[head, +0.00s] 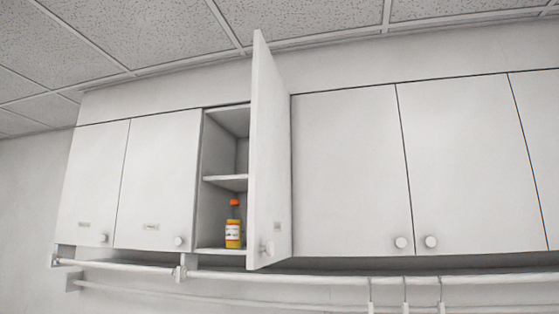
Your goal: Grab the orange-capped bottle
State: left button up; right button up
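The orange-capped bottle (233,232) stands upright on the bottom shelf of an open wall cabinet, left of the picture's middle. It has a yellow-orange body and a pale label. The cabinet door (268,170) stands swung out on the bottle's right side, and its edge comes close to the bottle in this view. Neither of my grippers shows in the head view.
A middle shelf (226,182) sits above the bottle, with empty space over it. Closed cabinet doors with round knobs flank the open one on both sides. A rail (330,279) with several hooks at right runs below the cabinets.

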aim_at(234, 225)
jog(key=i+j, duration=0.15)
jog(key=j, duration=0.2)
jog(key=i+j, duration=0.1)
jog(key=j, duration=0.25)
jog(key=i+j, duration=0.15)
jog(key=j, duration=0.2)
jog(key=i+j, duration=0.1)
jog(key=j, duration=0.25)
